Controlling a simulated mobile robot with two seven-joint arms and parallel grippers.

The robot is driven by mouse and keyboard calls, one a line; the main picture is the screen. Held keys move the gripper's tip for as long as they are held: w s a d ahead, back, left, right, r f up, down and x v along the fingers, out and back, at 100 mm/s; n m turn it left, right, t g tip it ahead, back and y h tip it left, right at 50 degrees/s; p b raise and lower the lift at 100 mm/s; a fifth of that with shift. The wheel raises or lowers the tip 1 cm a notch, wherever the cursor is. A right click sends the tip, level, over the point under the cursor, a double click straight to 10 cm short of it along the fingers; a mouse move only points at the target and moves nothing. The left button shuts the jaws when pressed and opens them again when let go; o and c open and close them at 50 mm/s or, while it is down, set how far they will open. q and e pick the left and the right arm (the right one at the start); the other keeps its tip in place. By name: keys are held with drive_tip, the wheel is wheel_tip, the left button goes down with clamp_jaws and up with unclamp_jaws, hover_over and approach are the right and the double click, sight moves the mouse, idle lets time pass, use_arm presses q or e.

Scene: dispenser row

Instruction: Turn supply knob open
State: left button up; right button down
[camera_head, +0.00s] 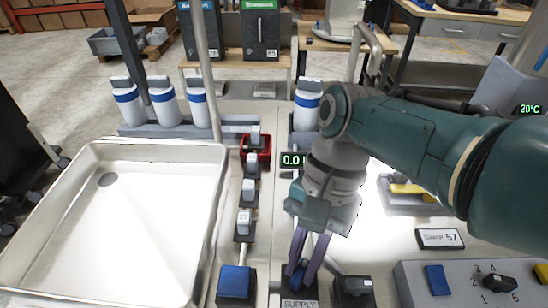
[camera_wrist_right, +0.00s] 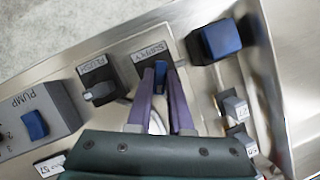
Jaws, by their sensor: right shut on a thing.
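The supply knob is a small blue handle on a dark square base with a "SUPPLY" label (camera_head: 300,303) at the bottom centre of the head view. In the right wrist view the blue supply knob (camera_wrist_right: 160,76) sits between the two purple fingertips of my right gripper (camera_wrist_right: 161,88). My right gripper (camera_head: 301,264) reaches down from above and is shut on the knob. The fingers partly cover the knob. My left gripper is in neither view.
The flush knob (camera_head: 353,289) stands close to the right of the supply knob. A blue block on a dark base (camera_head: 236,282) stands to its left. The pump panel (camera_head: 475,284) is at the far right. A white sink (camera_head: 110,210) fills the left.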

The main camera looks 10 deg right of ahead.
drive_tip(key=n+b, duration=0.1)
drive_tip(key=n, duration=0.1)
drive_tip(key=n+h, duration=0.1)
drive_tip(key=shift+w+a+f+n+g+b, duration=0.1)
drive_tip(key=shift+f+n+g+b, duration=0.05)
drive_tip(key=shift+n+g+b, duration=0.2)
drive_tip(key=shift+n+h, duration=0.5)
drive_tip(key=shift+n, duration=0.15)
drive_tip(key=shift+n+b, duration=0.3)
drive_tip(key=shift+b, duration=0.05)
drive_tip(key=c, duration=0.8)
unclamp_jaws()
drive_tip(key=shift+r, duration=0.2)
